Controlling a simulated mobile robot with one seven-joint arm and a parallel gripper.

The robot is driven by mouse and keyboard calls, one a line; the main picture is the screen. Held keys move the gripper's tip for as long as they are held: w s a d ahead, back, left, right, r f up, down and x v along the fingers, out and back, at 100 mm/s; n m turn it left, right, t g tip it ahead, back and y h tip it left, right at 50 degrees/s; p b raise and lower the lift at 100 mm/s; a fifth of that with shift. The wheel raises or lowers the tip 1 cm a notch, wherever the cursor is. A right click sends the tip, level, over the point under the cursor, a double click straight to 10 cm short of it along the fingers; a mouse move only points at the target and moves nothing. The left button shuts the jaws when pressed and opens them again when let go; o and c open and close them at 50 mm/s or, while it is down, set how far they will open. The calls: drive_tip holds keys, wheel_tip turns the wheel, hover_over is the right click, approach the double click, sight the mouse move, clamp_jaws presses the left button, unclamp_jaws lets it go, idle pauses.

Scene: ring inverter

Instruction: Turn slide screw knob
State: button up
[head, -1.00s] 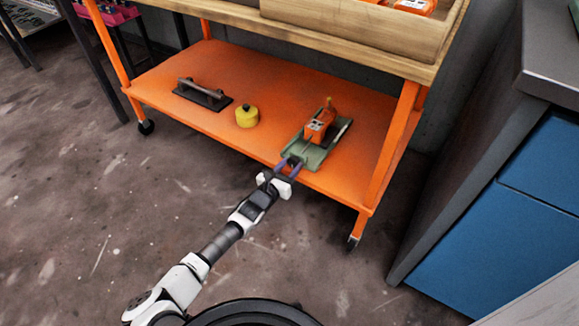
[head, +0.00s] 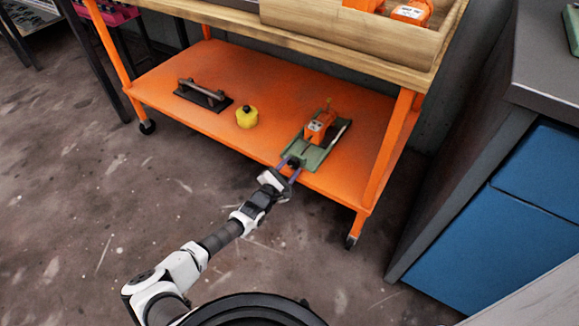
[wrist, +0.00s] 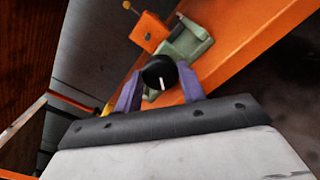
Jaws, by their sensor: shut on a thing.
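The slide screw knob (wrist: 159,73) is a round black knob with a white line, at the near end of a green slide base (wrist: 187,46). In the head view the knob (head: 293,162) is small at the front end of the green base (head: 310,158) on the orange shelf. An orange block (head: 318,127) with a yellow top piece sits on the base. My gripper (wrist: 158,82) has its two purple fingers on either side of the knob, shut on it. In the head view my gripper (head: 290,168) reaches in at the shelf's front edge.
A yellow round object (head: 247,117) and a dark plate with a handle (head: 203,94) lie on the orange shelf (head: 215,125) to the left. A cart leg (head: 385,155) stands right of the green base. The wooden top (head: 220,22) overhangs the shelf.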

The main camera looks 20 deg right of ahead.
drive_tip(key=shift+m, duration=0.8)
drive_tip(key=o, duration=1)
drive_tip(key=shift+f, duration=0.1)
